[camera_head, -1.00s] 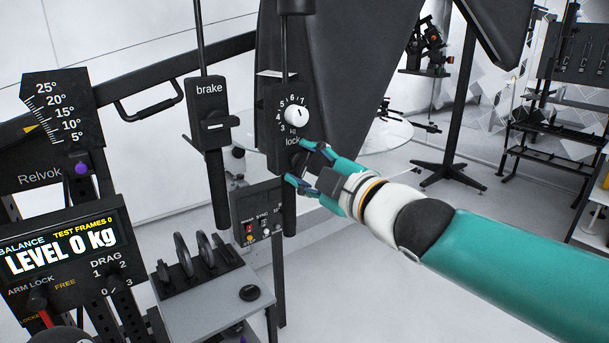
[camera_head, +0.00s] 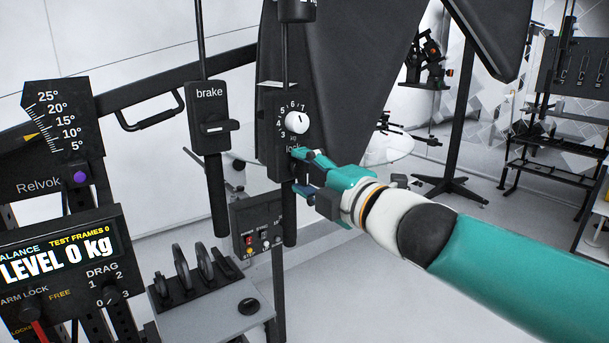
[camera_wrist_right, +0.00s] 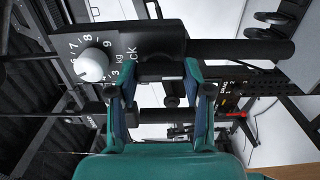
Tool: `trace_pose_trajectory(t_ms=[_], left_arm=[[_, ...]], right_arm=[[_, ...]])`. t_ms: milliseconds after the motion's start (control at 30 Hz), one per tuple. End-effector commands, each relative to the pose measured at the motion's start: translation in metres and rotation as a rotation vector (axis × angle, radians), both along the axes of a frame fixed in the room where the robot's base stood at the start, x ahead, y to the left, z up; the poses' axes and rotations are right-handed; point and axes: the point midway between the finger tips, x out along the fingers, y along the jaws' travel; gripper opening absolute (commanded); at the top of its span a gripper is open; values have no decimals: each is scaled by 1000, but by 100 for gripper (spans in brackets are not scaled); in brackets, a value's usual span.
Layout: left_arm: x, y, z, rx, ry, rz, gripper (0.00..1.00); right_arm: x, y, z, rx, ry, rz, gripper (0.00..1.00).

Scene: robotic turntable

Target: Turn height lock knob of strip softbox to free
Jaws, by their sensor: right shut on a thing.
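A black control box (camera_head: 268,128) hangs on a thin vertical rod. It carries a white dial knob (camera_head: 296,123) with numbers around it and the word "lock" below. My right gripper (camera_head: 299,171), with teal fingers, is at the lower part of this box, just under "lock". In the right wrist view, its fingers stand on either side of a dark lock knob (camera_wrist_right: 163,73) on the box and are shut on it. The knob's pointer and setting cannot be read, and the fingers mostly hide it in the head view. My left gripper is not in view.
A "brake" box (camera_head: 210,115) with a lever hangs just left. A large black softbox-like panel (camera_head: 345,70) is behind. A scale and display panel (camera_head: 60,255) stands at the left, and a grey shelf with upright discs (camera_head: 205,315) below.

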Motion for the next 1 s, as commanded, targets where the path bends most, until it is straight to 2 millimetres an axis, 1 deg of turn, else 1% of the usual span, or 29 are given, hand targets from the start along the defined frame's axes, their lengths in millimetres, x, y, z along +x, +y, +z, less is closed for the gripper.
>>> trace_pose_trajectory(t_ms=[33, 267, 300, 433, 767, 867, 1000], left_arm=[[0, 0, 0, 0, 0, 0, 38], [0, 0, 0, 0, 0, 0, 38], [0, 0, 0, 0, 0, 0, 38], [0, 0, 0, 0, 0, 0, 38], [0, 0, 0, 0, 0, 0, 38], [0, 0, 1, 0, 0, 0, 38], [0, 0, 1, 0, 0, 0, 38]], right_arm=[[-1, 3, 0, -5, -3, 6, 15], [-1, 2, 0, -5, -3, 6, 15], [-1, 2, 0, -5, -3, 6, 53], [-1, 2, 0, -3, -2, 5, 75], [-1, 0, 0, -1, -2, 1, 75], [-5, -4, 1, -1, -2, 0, 75], [-19, -14, 0, -1, -2, -1, 75]])
